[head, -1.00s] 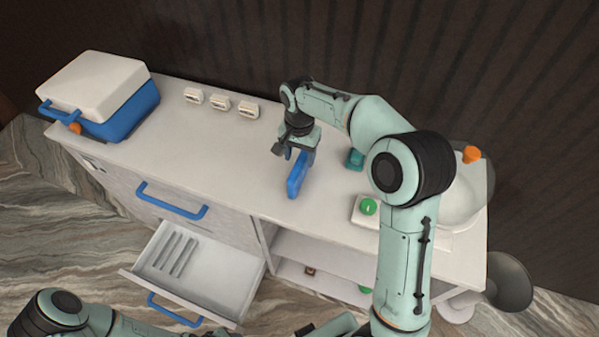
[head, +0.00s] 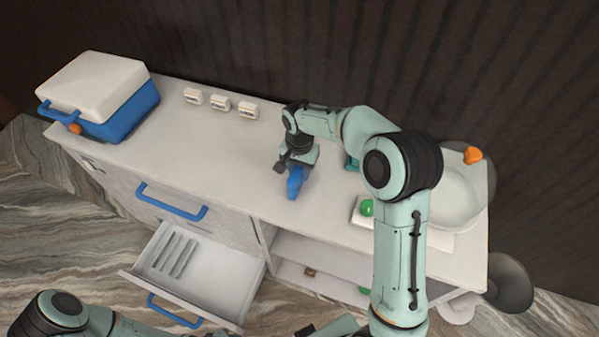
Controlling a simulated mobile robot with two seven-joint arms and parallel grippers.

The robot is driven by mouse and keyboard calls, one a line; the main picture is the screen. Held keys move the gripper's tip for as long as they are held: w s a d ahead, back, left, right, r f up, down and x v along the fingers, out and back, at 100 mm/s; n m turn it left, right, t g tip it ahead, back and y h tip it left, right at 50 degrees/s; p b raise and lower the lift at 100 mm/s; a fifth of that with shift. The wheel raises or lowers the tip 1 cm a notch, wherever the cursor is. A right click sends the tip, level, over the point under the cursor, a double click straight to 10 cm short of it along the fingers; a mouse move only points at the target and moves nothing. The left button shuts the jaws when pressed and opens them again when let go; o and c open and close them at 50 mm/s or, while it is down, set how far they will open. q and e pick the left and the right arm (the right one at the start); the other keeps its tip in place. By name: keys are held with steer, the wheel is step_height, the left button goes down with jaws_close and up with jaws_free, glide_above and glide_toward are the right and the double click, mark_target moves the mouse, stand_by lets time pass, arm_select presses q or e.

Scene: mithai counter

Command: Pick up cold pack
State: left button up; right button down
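The cold pack appears to be the blue object (head: 295,184) on the white counter in the head view. My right gripper (head: 296,168) points down at it from above, and its dark fingers are at the pack's upper part. The gripper and wrist hide that upper part. I cannot tell whether the fingers are closed on it. The visible lower end of the pack seems to be at the counter top.
A blue cooler with a white lid (head: 95,82) stands at the counter's left end. Several small white blocks (head: 220,104) line the back edge. A teal object (head: 352,163), a green round item (head: 367,207) and a pale bowl (head: 455,195) are at the right. A drawer (head: 222,278) stands open below.

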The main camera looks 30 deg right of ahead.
steer(key=shift+r, duration=0.1)
arm_select(q)
steer(key=w+r+p, duration=0.2)
steer(key=w+r, duration=0.1)
steer(key=shift+w+r+p, duration=0.25)
steer(key=shift+p, duration=0.05)
arm_select(e)
step_height(320, 180, up, 20)
stand_by(0.4)
